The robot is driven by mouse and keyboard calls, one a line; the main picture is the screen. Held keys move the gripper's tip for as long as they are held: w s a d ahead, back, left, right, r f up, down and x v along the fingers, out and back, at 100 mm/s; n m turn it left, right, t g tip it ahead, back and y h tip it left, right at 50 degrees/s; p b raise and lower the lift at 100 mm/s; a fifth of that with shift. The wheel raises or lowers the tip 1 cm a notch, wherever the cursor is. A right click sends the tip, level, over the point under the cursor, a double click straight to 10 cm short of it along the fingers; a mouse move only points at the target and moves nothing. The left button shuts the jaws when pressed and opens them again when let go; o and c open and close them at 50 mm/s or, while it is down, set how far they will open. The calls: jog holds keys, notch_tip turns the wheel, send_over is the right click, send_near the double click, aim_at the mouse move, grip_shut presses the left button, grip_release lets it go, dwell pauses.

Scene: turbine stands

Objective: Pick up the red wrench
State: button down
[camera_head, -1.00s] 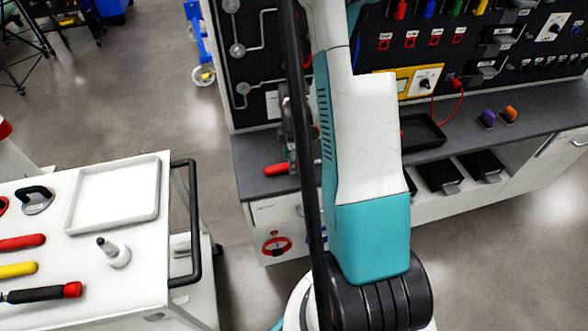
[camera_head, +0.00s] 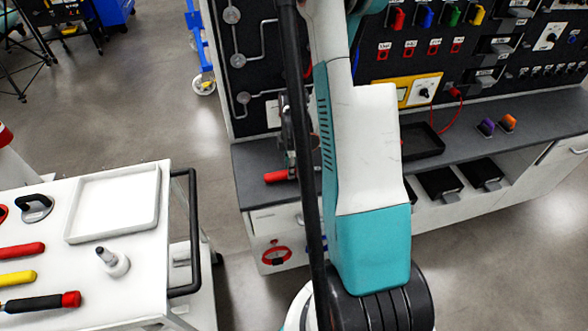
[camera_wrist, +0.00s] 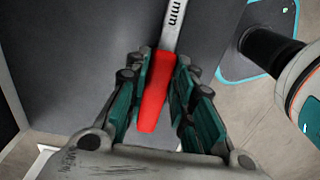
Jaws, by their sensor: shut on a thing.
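The red wrench (camera_wrist: 156,92) shows in the wrist view with its red handle between the two finger pads and its silver shaft, marked "mm", running up out of the picture. My gripper (camera_wrist: 166,85) is shut on the red handle, one finger on each side. In the head view the red handle (camera_head: 276,176) shows at the front left of the grey bench, beside my arm. My gripper there is mostly hidden behind the arm and a dark pole. The wrench's head is out of sight.
The grey bench (camera_head: 465,148) runs right, with a black tray (camera_head: 424,140) and purple and orange items on it. A black tool panel stands behind. A white cart (camera_head: 130,262) with a white tray and red and yellow-handled tools stands at left. Open floor lies between.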

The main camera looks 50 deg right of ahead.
notch_tip(320, 180, up, 19)
jog(key=p, duration=0.6)
jog(key=c, duration=1.9)
grip_release()
grip_shut()
